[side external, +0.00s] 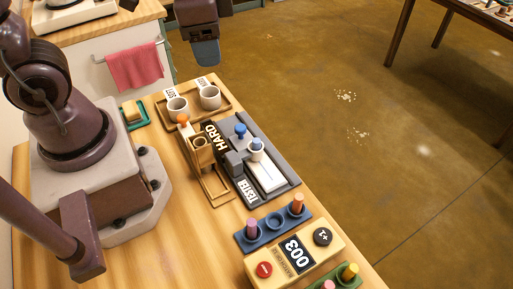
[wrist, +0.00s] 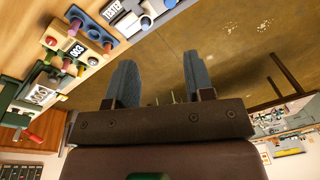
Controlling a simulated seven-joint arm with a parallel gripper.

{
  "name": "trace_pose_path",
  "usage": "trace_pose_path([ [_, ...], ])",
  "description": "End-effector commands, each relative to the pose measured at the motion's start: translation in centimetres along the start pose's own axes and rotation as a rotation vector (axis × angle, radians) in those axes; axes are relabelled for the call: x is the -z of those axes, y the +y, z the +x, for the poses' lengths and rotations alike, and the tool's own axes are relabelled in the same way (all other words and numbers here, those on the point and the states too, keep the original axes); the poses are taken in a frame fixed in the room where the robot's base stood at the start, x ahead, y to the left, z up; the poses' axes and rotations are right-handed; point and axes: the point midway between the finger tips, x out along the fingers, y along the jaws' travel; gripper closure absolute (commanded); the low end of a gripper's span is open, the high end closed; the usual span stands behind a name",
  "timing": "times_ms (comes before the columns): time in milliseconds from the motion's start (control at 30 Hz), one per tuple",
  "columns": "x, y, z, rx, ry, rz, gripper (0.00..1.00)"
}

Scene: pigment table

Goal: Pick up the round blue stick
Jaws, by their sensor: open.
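My gripper (side external: 206,62) hangs at the top of the side view, well away from both blue pieces, past the table's far end. In the wrist view its two fingers (wrist: 160,78) are apart with nothing between them.
A wooden tray (side external: 222,113) with two cups stands at the table's far end, with a wooden stand (side external: 200,151) and orange stick nearby. A blue rack (side external: 264,234) holds pink and orange sticks. A counter box (side external: 320,243) reads 003. Open floor lies right of the table.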

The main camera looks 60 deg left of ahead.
Motion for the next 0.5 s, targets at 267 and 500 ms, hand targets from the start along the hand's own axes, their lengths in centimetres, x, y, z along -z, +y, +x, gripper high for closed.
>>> trace_pose_path([
  [267, 4.5, 2.9, 7.7, -0.151, -0.096, 0.840, 0.52],
  [500, 6.4, 3.2, 8.0, -0.133, -0.021, 1.265, 0.52],
])
